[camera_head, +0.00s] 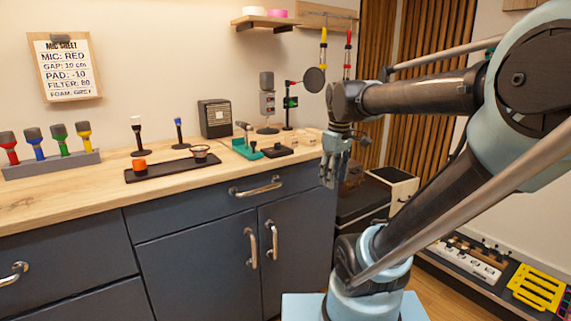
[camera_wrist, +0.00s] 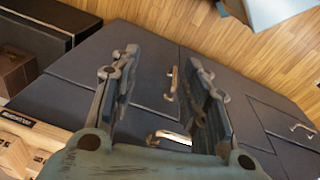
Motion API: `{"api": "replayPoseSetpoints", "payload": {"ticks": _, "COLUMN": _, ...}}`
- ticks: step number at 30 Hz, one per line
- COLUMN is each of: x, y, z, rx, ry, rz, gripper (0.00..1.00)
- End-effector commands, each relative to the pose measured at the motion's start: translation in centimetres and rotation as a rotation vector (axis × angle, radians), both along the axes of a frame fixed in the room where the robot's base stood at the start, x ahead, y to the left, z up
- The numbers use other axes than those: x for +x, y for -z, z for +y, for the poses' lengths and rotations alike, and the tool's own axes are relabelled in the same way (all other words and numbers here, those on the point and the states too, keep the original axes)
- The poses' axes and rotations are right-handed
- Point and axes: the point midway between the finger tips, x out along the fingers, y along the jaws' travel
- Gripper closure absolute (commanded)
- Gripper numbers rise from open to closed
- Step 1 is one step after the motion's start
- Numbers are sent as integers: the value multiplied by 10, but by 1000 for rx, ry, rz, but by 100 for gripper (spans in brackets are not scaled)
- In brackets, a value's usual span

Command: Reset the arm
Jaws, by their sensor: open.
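My gripper (camera_head: 335,162) hangs just off the right end of the wooden counter (camera_head: 60,203), pointing down, with my arm bent in front of the right side of the view. In the wrist view my gripper (camera_wrist: 165,88) has its two fingers wide apart, with nothing between them. Behind the fingers, the wrist view shows dark cabinet fronts (camera_wrist: 150,65) with metal handles. The gripper is empty and I see no contact with anything.
On the counter are a rack of coloured microphones (camera_head: 50,165), a black tray (camera_head: 172,173), a small speaker (camera_head: 215,118) and a teal stand (camera_head: 243,150). A sheet (camera_head: 66,68) and a shelf (camera_head: 265,22) are on the wall. A low pedalboard (camera_head: 470,260) and a yellow rack (camera_head: 538,288) lie at right.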

Motion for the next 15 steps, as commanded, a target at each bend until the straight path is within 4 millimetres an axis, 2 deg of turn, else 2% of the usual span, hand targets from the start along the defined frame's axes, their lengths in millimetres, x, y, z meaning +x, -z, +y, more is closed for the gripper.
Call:
{"api": "replayPoseSetpoints", "payload": {"ticks": 3, "x": -29, "y": 34, "z": -14, "rx": 20, "ry": 173, "rz": -14, "gripper": 58}}
{"api": "replayPoseSetpoints", "payload": {"ticks": 9, "x": -72, "y": 90, "z": -30, "rx": 59, "ry": 460, "rz": -36, "gripper": 58}}
{"api": "replayPoseSetpoints", "payload": {"ticks": 15, "x": -99, "y": 132, "z": -39, "rx": 90, "ry": 665, "rz": -54, "gripper": 58}}
